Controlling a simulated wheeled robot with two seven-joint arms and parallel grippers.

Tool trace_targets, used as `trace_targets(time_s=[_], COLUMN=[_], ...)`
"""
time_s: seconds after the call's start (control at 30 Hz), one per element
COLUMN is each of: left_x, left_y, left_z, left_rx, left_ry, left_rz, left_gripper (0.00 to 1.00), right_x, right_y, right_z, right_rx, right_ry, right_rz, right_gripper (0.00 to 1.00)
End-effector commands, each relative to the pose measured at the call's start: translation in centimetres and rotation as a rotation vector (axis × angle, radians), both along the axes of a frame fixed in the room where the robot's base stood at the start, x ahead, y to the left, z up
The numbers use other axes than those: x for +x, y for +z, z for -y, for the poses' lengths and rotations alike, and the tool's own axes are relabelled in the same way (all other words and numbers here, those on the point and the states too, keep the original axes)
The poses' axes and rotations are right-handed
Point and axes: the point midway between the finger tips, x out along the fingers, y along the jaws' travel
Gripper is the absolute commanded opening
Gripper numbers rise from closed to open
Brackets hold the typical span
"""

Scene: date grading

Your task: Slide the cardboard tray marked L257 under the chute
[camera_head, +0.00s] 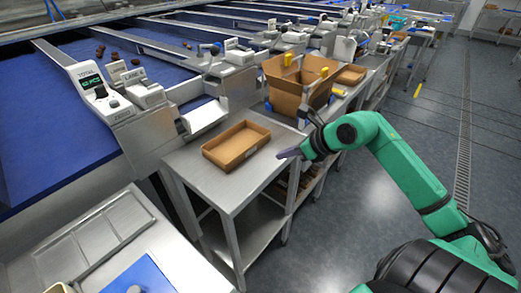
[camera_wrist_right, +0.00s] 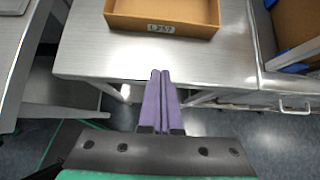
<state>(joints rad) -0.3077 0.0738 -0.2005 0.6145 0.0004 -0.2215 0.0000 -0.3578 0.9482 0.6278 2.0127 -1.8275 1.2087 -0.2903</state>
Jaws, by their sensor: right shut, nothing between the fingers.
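The cardboard tray (camera_head: 236,146) is shallow, brown and empty. It sits flat on a steel table (camera_head: 195,176) in the head view. In the right wrist view the tray (camera_wrist_right: 185,24) is cut off at the top edge, and a white label reading L257 (camera_wrist_right: 161,29) shows on its near wall. A metal chute (camera_head: 203,117) slopes down just behind and left of the tray in the head view. My right gripper (camera_head: 284,155) is shut and empty, to the right of the tray and apart from it. Its closed purple fingers (camera_wrist_right: 160,76) point toward the tray. My left gripper is not in view.
A large open cardboard box (camera_head: 298,92) stands beyond the tray, on the neighbouring station. A weighing display (camera_head: 97,93) and blue sorting belts (camera_head: 50,128) lie to the left. Another table with a blue board (camera_head: 140,277) is at the front left.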

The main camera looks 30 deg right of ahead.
Motion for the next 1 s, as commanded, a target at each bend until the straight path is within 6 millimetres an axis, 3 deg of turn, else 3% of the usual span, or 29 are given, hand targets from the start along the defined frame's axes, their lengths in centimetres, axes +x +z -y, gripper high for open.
trace_targets(time_s=[0.1,0.3,0.5,1.0], left_x=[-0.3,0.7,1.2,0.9], left_y=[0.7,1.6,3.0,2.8], left_z=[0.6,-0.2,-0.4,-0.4], left_rx=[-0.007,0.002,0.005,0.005], left_ry=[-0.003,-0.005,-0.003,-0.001], left_rz=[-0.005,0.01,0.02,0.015], left_gripper=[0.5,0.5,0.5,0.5], right_x=[1.8,4.8,7.7,8.6], right_y=[-1.5,-4.6,-4.4,-4.8], right_z=[-0.7,-1.8,-2.7,-3.1], right_rx=[0.003,0.004,0.005,0.0], right_ry=[0.001,0.001,0.0,0.002], right_rz=[0.001,0.004,0.005,0.003], right_gripper=[0.0,0.0,0.0,0.0])
